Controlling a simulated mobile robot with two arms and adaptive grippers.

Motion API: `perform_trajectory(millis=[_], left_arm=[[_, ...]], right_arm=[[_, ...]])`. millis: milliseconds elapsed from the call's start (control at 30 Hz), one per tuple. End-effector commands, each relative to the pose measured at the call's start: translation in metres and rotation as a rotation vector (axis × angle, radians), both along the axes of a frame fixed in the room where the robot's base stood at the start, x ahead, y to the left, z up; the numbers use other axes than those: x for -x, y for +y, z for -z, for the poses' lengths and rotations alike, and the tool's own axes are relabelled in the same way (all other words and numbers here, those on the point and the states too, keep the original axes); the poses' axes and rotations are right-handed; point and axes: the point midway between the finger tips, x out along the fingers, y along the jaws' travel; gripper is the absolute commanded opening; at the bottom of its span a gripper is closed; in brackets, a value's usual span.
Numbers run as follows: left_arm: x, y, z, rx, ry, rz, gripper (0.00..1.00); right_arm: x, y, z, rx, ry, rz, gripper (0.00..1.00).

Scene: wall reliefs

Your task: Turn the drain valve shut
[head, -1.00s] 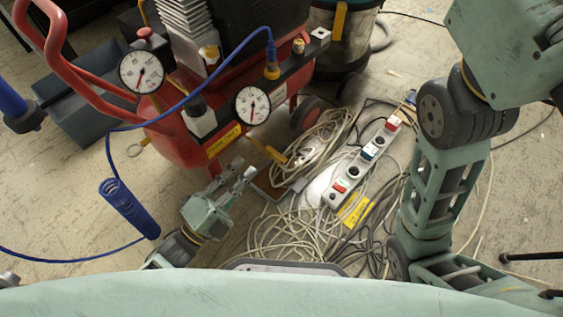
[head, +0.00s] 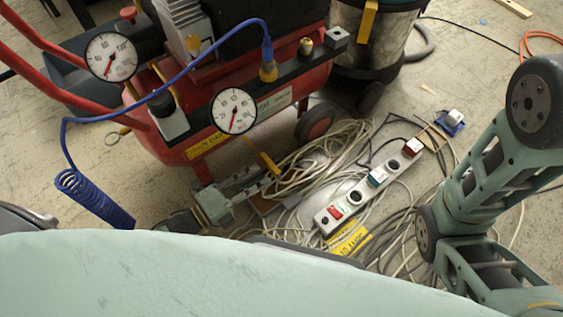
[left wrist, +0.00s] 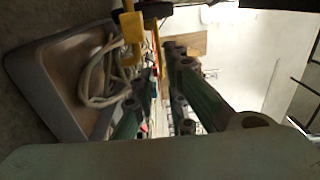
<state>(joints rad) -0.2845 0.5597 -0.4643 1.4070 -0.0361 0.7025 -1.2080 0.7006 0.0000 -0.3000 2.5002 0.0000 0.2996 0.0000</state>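The red air compressor (head: 185,150) stands at the upper left in the head view. A yellow lever (head: 265,158), seemingly the drain valve's handle, slants down below its tank. A yellow part of it also shows at the top of the left wrist view (left wrist: 132,36). My left gripper (head: 270,178) is low beside the lever's lower end, its fingers pointing right. In the left wrist view its two fingers (left wrist: 163,70) are apart, with a thin yellow strip between the tips in the picture. I cannot tell whether they touch it. My right gripper is out of view.
Tangled pale cables (head: 320,155) and a power strip (head: 370,185) lie on the floor right of the lever. A coiled blue hose (head: 95,200) hangs at the left. A metal drum (head: 370,45) stands behind. Bare floor (head: 450,75) shows at the upper right.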

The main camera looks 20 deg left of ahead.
Motion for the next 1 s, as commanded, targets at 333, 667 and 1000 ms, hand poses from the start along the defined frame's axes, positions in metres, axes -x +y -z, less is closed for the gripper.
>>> perform_trajectory(millis=[333,667,1000], left_arm=[[-0.043,-0.033,0.003,0.003,-0.003,0.000,0.12],[-0.052,-0.040,-0.001,0.002,-0.001,0.000,0.12],[-0.052,-0.040,0.000,0.002,-0.001,0.000,0.00]], right_arm=[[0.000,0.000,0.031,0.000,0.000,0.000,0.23],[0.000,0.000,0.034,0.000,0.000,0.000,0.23],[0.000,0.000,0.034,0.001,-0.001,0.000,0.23]])
